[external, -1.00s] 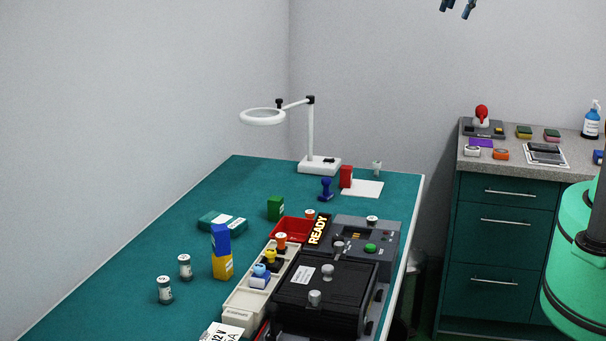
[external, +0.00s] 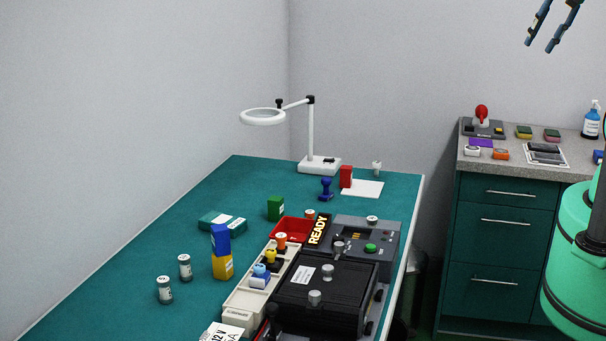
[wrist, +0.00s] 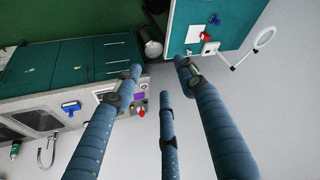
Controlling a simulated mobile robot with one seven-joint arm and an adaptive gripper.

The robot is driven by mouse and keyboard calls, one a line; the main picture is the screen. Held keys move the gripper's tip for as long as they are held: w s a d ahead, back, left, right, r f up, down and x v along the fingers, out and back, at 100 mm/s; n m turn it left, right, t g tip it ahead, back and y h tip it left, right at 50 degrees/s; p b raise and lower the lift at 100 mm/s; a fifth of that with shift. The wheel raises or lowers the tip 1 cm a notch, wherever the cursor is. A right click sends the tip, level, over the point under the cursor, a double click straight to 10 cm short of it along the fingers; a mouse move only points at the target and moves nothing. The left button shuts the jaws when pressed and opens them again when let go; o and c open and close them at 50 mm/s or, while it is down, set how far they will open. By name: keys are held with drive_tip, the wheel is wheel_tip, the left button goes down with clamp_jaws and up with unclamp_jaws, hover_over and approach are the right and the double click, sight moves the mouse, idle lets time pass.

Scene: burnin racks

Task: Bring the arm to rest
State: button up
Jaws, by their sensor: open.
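My gripper (external: 551,47) shows at the top right of the external view, high above the grey counter, with its blue fingers hanging down. The fingers are spread, and nothing is between them. In the wrist view my gripper (wrist: 160,85) shows its long blue fingers apart and empty, with the room appearing upside down behind them. My green arm is at the right edge of the external view. The fingers touch nothing.
The green table (external: 130,285) holds a black machine (external: 325,295), a ring lamp (external: 262,117), a red bin (external: 290,229), blocks and small jars. A grey counter (external: 508,163) with drawers stands at the right. The air around my gripper is clear.

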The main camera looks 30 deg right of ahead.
drive_tip(key=shift+f, duration=0.15)
wheel_tip(320, 180, down, 12)
drive_tip(key=b, duration=1.2)
drive_tip(key=shift+o, duration=0.6)
idle(0.6)
drive_tip(key=shift+w, duration=0.1)
drive_tip(key=w+a+f+n+g, duration=0.15)
drive_tip(key=w+a+f, duration=0.25)
drive_tip(key=w+a, duration=0.4)
drive_tip(key=w+a+f+g, duration=0.2)
drive_tip(key=w+a+f, duration=0.3)
drive_tip(key=w, duration=0.4)
drive_tip(key=w+a+f+g, duration=0.1)
drive_tip(key=w+a+f, duration=0.2)
drive_tip(key=a+f, duration=0.5)
drive_tip(key=w+a+f+n+g, duration=0.1)
drive_tip(key=w+a+f, duration=0.3)
drive_tip(key=a+f, duration=0.5)
drive_tip(key=shift+b, duration=0.45)
